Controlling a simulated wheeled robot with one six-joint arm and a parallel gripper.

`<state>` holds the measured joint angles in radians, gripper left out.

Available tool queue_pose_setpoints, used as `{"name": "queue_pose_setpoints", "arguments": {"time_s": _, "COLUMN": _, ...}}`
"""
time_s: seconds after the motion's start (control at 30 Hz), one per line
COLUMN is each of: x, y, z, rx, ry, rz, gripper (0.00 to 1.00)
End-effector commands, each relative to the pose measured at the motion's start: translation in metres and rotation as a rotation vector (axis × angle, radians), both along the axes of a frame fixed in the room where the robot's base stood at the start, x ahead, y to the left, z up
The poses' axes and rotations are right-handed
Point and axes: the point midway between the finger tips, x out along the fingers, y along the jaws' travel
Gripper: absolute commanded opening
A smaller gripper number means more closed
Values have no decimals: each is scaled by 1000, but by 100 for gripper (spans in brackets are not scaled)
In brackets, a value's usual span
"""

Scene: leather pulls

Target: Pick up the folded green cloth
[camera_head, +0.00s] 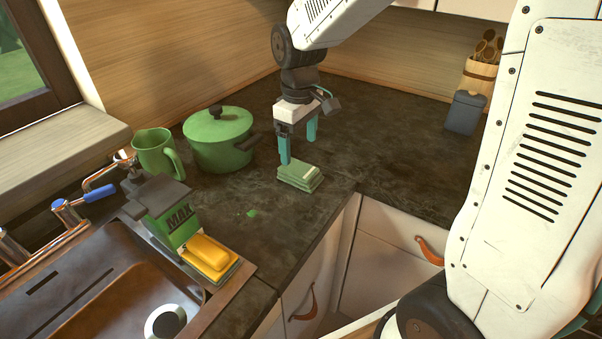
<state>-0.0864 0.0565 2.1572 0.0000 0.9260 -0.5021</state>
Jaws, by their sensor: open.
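The folded green cloth (300,178) lies flat on the dark countertop, near the inner corner of the counter's front edge. It looks like a small stack of light green layers. My gripper (298,150) points down just above and behind the cloth, with its two teal fingers apart. The left finger comes down close to the cloth's back left edge; I cannot tell whether it touches. Nothing is between the fingers.
A green lidded pot (218,140) and a green mug (157,154) stand to the left. A yellow sponge (207,256) lies by the sink (105,290). A grey box (464,113) and a wooden utensil holder (480,76) stand at back right. Counter right of the cloth is clear.

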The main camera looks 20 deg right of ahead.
Motion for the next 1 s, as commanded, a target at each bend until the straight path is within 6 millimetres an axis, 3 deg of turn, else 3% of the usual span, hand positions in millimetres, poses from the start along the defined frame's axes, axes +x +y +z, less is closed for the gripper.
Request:
{"name": "queue_pose_setpoints", "arguments": {"time_s": 0.5, "x": 3, "y": -6, "z": -66, "rx": -1, "ry": 4, "rz": -3, "gripper": 85}}
{"name": "queue_pose_setpoints", "arguments": {"time_s": 0.8, "x": 3, "y": -6, "z": -71, "rx": 0, "ry": 1, "rz": -3, "gripper": 85}}
{"name": "queue_pose_setpoints", "arguments": {"time_s": 1.0, "x": 3, "y": -6, "z": -71, "rx": 0, "ry": 1, "rz": -3, "gripper": 36}}
